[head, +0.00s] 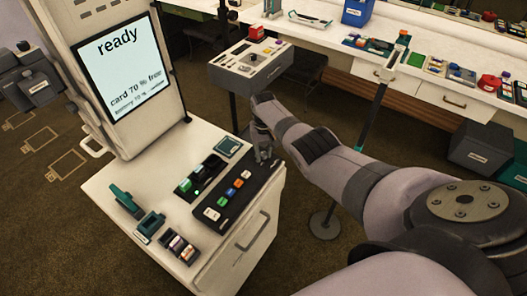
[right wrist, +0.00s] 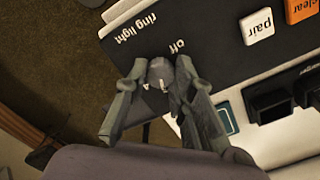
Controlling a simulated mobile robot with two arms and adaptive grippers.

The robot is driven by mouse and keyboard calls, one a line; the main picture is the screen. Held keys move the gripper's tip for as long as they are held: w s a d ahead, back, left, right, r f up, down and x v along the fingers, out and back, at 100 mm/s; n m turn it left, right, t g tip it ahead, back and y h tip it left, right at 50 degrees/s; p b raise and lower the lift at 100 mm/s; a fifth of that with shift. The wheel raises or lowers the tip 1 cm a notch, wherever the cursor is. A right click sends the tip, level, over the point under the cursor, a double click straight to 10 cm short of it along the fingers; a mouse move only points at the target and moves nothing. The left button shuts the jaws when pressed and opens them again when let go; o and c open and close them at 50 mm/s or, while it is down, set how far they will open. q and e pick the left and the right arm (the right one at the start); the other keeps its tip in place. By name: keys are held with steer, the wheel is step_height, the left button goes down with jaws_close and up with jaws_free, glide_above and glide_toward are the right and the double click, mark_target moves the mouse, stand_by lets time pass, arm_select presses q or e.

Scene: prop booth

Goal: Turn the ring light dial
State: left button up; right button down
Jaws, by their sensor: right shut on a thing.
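The ring light dial (right wrist: 160,72) is a small dark round knob with a white mark, on a black control panel (right wrist: 205,22) in the right wrist view. The words "ring light" and "off" show upside down beside it. My right gripper (right wrist: 162,78) has its two grey fingers on either side of the dial and is shut on it. In the head view my right gripper (head: 265,152) is at the far right end of the black panel (head: 232,198), and it hides the dial there. My left gripper is not in view.
The panel also carries several coloured buttons. It lies on a white cabinet (head: 110,188) with small trays and a teal stapler-like tool (head: 127,202). A screen (head: 120,70) reading "ready" stands behind. A pole stand (head: 368,120) is close to my right arm.

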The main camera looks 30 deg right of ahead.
mark_target(263, 154)
stand_by(0.3)
steer(key=c, duration=1.3)
jaws_free()
steer(key=shift+c, duration=0.2)
steer(key=shift+r, duration=0.1)
step_height(263, 154, up, 12)
